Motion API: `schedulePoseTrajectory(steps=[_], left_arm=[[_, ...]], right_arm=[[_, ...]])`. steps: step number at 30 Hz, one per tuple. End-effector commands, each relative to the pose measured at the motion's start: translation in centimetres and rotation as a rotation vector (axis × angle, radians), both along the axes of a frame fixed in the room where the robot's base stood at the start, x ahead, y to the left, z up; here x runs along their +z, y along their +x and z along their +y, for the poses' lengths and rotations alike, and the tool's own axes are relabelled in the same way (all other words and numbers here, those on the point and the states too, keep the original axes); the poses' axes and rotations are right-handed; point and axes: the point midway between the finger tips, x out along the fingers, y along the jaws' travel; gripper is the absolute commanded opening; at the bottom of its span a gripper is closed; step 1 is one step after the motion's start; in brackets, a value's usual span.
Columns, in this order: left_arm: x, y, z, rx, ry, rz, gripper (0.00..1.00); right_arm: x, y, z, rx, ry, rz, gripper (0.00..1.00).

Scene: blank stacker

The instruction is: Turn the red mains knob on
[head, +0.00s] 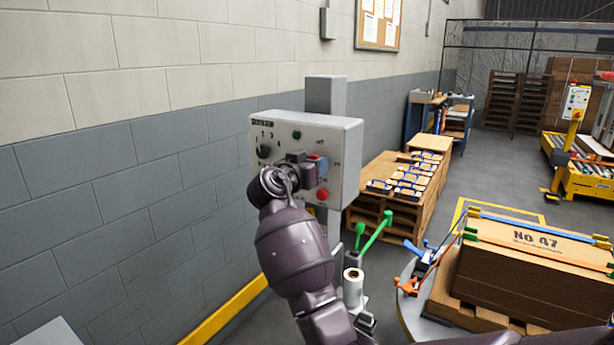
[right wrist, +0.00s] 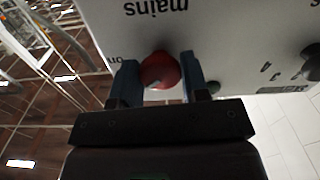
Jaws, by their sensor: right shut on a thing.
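The grey control box (head: 346,135) stands on a post by the wall. My right gripper (head: 304,170) is at its front face, and my arm covers part of the panel. In the right wrist view, my right gripper (right wrist: 158,84) has its two blue fingers on either side of the red mains knob (right wrist: 160,68) and is shut on it. A pale mark on the knob points to the lower left of that picture. The word "mains" appears upside down above the knob, with an "on" label to its left. My left gripper is not in view.
A black dial (head: 264,151), a green button (head: 297,135) and a red button (head: 322,194) are on the same panel. A pallet stack (head: 398,207) stands behind the box. A strapped carton stack (head: 530,262) is at the right.

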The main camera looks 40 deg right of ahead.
Motion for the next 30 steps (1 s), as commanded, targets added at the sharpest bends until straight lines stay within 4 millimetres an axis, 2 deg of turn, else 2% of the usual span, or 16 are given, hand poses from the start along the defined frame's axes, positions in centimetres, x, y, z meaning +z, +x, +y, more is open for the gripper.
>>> schedulePoseTrajectory(steps=[1,9,21,30], left_arm=[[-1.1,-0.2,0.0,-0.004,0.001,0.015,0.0],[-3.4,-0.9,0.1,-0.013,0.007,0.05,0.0],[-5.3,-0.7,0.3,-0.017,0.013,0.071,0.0],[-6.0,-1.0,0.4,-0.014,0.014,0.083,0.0]], right_arm=[[-1.2,0.2,0.1,0.0,0.02,-0.032,0.18],[-1.0,0.3,0.1,0.0,0.116,-0.266,0.18],[-0.6,0.2,0.1,0.0,0.227,-0.537,0.18],[-0.2,0.1,0.0,-0.001,0.264,-0.63,0.18]])
